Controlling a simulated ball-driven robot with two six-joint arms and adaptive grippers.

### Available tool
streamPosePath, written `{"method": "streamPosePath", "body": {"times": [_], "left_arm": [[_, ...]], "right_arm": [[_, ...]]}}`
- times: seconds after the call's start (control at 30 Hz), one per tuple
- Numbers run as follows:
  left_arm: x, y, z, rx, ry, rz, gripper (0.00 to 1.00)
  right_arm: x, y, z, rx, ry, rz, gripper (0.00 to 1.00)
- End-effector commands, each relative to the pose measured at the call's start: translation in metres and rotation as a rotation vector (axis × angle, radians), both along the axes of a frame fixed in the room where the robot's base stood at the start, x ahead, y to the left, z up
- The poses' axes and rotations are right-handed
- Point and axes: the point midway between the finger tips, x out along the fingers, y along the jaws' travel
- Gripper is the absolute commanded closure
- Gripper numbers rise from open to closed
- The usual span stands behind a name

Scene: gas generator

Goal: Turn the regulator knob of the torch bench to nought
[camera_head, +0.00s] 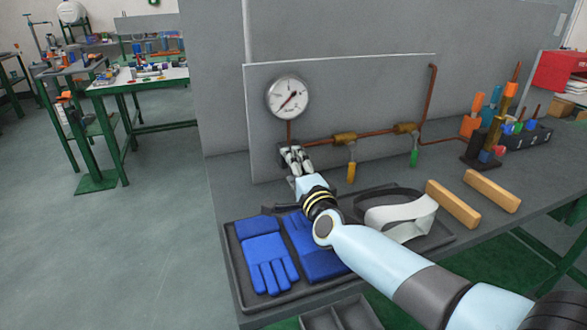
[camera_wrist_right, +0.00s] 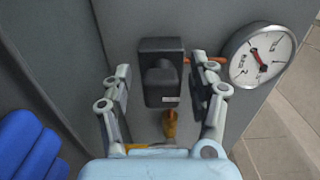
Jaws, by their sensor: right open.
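The black regulator block (camera_wrist_right: 160,48) with its knob (camera_wrist_right: 162,84) is on the grey panel in the right wrist view. My right gripper (camera_wrist_right: 161,72) is open, with one finger on each side of the knob; whether they touch it cannot be told. In the head view my right gripper (camera_head: 294,158) reaches the panel below the gauge and hides most of the regulator. The round white pressure gauge (camera_head: 288,97) has a slanted red needle; the gauge (camera_wrist_right: 262,56) also shows in the right wrist view. My left gripper is not in view.
A copper pipe (camera_head: 377,135) with brass valves, a yellow lever (camera_head: 351,172) and a green lever (camera_head: 414,157) runs right of the regulator. Under my right arm, a dark tray (camera_head: 240,285) holds blue gloves (camera_head: 268,262) and a white-strapped item (camera_head: 402,212). Wooden blocks (camera_head: 453,204) lie to the right.

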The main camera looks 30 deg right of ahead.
Motion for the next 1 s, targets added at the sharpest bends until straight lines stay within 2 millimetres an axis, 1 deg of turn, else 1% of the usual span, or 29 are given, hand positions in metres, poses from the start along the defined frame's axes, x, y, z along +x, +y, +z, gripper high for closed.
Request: {"method": "streamPosePath", "body": {"times": [0.17, 0.27, 0.5, 0.6, 0.7, 0.83, 1.0], "left_arm": [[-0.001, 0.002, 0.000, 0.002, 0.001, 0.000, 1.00], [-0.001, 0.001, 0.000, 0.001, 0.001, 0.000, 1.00], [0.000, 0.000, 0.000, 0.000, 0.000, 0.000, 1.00], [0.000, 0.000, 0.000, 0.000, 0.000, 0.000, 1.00], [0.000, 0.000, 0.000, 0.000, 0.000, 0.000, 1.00], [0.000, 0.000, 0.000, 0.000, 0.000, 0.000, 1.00], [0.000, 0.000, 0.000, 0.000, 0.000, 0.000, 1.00]], "right_arm": [[-0.006, 0.001, 0.000, 0.000, -0.001, 0.000, 0.40], [-0.020, 0.005, 0.000, 0.001, 0.000, 0.000, 0.40], [-0.073, 0.017, -0.001, 0.000, 0.002, 0.000, 0.40], [-0.092, 0.022, -0.001, 0.000, 0.002, 0.000, 0.40], [-0.105, 0.025, 0.000, 0.000, 0.001, 0.000, 0.40], [-0.115, 0.028, 0.000, 0.001, 0.000, 0.000, 0.40], [-0.117, 0.028, 0.000, 0.001, 0.000, 0.000, 0.40]]}}
